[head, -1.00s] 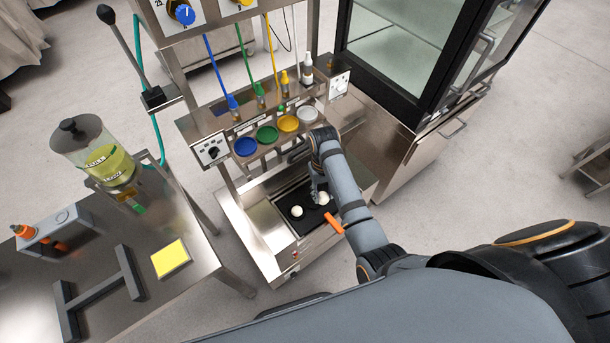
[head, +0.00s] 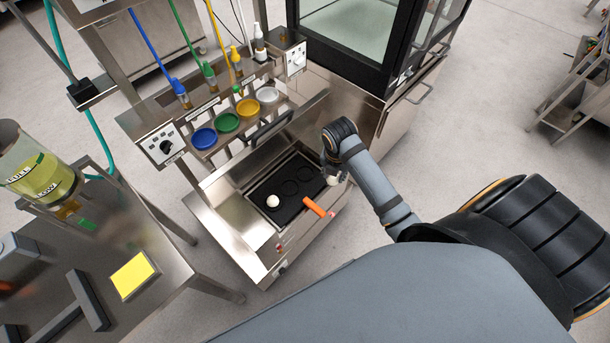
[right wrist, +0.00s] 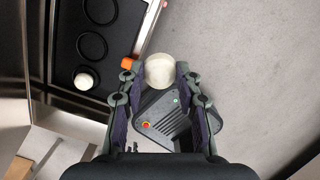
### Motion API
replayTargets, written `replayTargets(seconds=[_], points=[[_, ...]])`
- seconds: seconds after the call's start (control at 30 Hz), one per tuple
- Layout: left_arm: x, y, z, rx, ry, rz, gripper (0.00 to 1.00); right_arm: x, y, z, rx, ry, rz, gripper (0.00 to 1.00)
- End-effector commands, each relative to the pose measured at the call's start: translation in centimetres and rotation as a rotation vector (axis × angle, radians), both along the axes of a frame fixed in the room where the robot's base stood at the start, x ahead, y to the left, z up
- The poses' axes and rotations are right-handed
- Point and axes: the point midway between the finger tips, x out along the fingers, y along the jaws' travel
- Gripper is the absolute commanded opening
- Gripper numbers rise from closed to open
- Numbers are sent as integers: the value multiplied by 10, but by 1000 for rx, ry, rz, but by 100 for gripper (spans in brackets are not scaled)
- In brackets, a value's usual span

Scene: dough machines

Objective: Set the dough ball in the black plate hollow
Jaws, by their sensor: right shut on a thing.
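A pale dough ball (right wrist: 159,70) sits between the fingertips of my right gripper (right wrist: 159,76), which is shut on it. In the head view the right gripper (head: 333,174) holds this ball (head: 332,181) at the right end of the black plate (head: 262,218). In the wrist view the held ball appears over the floor, outside the machine's edge. The plate has round hollows; two show empty, at the middle (head: 290,187) and right (head: 305,172). Another dough ball (head: 273,201) rests at the plate's left. My left gripper is not in view.
An orange handle (head: 314,207) sticks out at the plate's front edge, close to the right gripper. Coloured bowls (head: 229,123) stand on a rack behind the plate. A table with a yellow pad (head: 134,275) is at left. Steel walls surround the plate.

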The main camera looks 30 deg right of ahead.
Motion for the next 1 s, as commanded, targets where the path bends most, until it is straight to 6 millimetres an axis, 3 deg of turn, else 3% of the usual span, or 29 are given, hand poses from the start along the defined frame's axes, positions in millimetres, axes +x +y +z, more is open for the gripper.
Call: replayTargets(seconds=[0.13,0.37,0.53,0.67,0.87,1.0], points=[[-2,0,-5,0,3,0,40,21,5,-10,5,-2,-5,0],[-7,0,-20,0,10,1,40,87,18,-41,4,0,-6,0],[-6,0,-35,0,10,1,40,118,24,-78,1,2,-5,0],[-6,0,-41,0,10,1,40,130,26,-92,1,1,-6,0],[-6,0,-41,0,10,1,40,135,26,-96,1,-1,-6,0],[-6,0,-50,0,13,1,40,137,27,-118,1,4,-5,0]])
